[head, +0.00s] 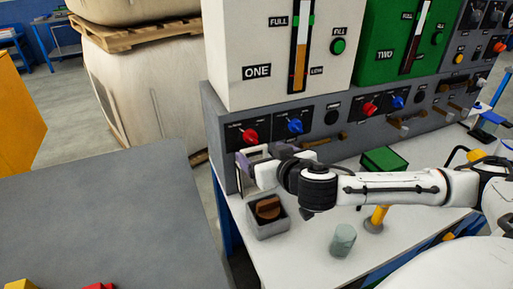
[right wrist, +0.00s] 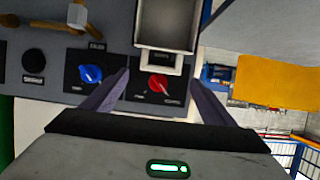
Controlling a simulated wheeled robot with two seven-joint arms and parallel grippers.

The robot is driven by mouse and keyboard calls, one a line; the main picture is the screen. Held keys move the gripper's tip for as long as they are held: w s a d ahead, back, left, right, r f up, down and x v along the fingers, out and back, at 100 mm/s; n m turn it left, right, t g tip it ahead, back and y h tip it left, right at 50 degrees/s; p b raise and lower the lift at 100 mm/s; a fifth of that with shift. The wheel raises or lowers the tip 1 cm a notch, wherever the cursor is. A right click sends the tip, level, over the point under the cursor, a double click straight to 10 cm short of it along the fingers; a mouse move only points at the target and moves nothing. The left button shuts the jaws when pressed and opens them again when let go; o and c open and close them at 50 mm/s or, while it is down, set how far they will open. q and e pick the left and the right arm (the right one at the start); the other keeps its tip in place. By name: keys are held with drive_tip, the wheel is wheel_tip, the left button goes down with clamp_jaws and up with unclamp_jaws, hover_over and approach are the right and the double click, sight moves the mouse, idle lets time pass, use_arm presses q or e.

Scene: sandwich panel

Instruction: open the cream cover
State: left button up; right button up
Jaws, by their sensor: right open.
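The cream tank (head: 262,45), marked ONE, stands on the grey panel at the back of the bench. A light-rimmed square piece (right wrist: 166,48) with a grey inside shows in the right wrist view, beside the red knob (right wrist: 158,84); I cannot tell if it is the cream cover. My right gripper (head: 262,158) is open in front of the panel, below the red knob. In the right wrist view its purple fingers lie either side of the red knob, and nothing is visibly held. My left gripper is not in view.
A grey box (head: 268,229) with a brown piece in it stands below my right gripper. A grey-green cylinder (head: 343,240), a yellow-handled tool (head: 377,217) and a green box (head: 384,159) are on the white bench. A blue knob (head: 295,126) and wooden levers line the panel.

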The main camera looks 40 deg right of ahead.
sight(254, 148)
drive_tip(key=shift+x, duration=1.85)
